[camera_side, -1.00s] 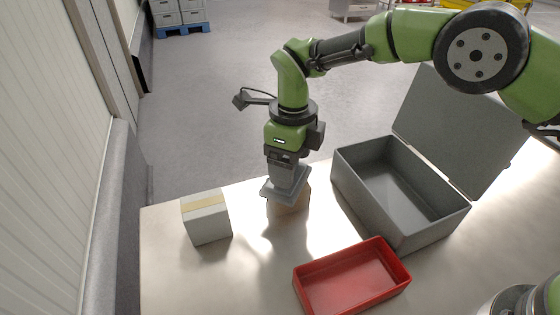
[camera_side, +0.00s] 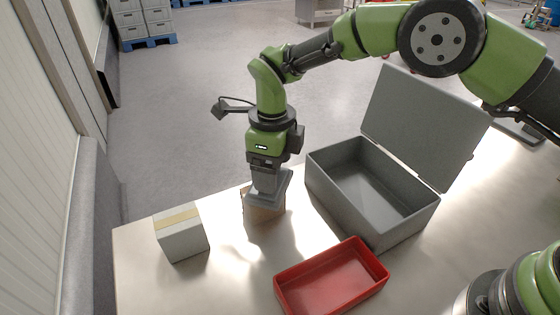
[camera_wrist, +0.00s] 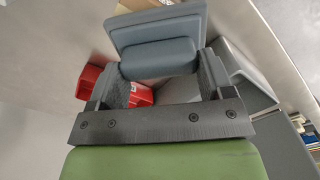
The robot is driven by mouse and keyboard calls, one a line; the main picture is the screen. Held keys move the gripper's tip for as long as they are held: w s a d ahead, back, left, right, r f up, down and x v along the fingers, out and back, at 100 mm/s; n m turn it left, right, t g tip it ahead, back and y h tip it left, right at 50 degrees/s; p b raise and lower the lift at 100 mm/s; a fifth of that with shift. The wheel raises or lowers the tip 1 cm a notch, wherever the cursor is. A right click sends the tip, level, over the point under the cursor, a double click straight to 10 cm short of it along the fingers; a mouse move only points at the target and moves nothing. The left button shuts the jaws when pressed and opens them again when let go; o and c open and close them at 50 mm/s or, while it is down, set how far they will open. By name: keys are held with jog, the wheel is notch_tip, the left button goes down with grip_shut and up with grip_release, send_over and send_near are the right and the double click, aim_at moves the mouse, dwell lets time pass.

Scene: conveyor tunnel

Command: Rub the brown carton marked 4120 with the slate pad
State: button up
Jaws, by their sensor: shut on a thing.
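My gripper (camera_side: 266,176) is shut on the slate pad (camera_side: 268,190), a grey block with a wide flat plate below. In the side view the pad's plate is on or just above the top of a brown carton (camera_side: 263,212); I cannot tell whether they touch. The pad hides most of the carton's top, and no marking is legible. In the wrist view the pad (camera_wrist: 160,32) sits between the fingers of my gripper (camera_wrist: 160,75). A brown strip (camera_wrist: 137,5), apparently the carton, shows past the pad's far edge.
A pale grey carton with a tan tape strip (camera_side: 183,239) stands to the left. An open grey box (camera_side: 400,226) with its lid raised stands close on the right. A red tray (camera_side: 281,287) lies in front. Bare table (camera_side: 140,285) shows at the front left.

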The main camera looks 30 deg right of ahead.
aim_at(249, 193)
jog(key=shift+a, duration=2.4)
jog(key=shift+r, duration=0.1)
jog(key=shift+r, duration=2.95)
jog(key=shift+r, duration=0.1)
notch_tip(249, 193, up, 3)
jog(key=shift+s+f, duration=0.1)
